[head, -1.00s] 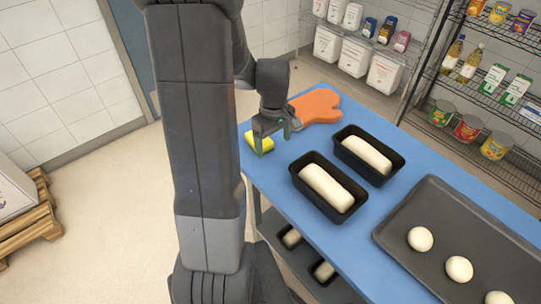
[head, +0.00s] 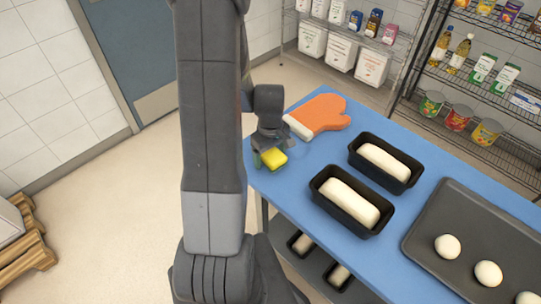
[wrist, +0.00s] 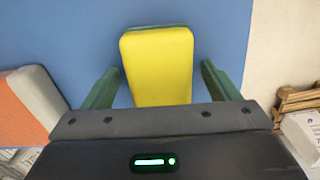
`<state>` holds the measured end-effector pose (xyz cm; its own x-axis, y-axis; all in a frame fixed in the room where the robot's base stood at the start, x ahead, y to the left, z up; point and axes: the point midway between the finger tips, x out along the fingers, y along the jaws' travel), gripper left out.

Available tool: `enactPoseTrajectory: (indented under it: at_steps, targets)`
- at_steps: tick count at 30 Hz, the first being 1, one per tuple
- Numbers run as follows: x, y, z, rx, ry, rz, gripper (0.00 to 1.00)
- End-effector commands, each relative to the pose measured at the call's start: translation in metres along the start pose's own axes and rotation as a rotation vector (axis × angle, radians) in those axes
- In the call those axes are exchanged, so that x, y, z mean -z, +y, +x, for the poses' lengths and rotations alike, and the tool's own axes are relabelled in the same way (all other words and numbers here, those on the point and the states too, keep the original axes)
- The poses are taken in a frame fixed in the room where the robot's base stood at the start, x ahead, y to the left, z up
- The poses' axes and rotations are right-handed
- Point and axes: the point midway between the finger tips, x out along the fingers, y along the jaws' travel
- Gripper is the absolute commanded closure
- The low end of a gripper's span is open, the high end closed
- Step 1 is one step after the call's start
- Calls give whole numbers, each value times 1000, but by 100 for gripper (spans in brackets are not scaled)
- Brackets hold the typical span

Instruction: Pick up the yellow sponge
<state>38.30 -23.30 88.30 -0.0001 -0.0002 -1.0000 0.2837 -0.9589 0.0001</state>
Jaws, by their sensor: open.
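The yellow sponge (head: 272,156) with a green underside lies on the blue table near its left end. My gripper (head: 271,163) is right at the sponge in the head view and partly hides it. In the wrist view the sponge (wrist: 157,66) lies between my two open green-tipped fingers (wrist: 160,88), with a gap on each side. The fingers are not closed on it. How high the fingertips are above the table is hard to tell.
An orange oven mitt (head: 321,114) lies just behind the sponge; it also shows in the wrist view (wrist: 22,108). Two black loaf pans with dough, one nearer (head: 350,203) and one farther (head: 386,162), stand to the right. A dark tray (head: 424,226) holds dough balls.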

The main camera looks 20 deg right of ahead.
Motion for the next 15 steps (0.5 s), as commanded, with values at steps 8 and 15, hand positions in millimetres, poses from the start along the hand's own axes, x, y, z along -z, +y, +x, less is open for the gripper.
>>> enactPoseTrajectory:
  at_steps: [8, 15]
  targets:
    - [0, 0, 0, 0, 0, 0, 52]
    - [0, 0, 0, 0, 0, 0, 66]
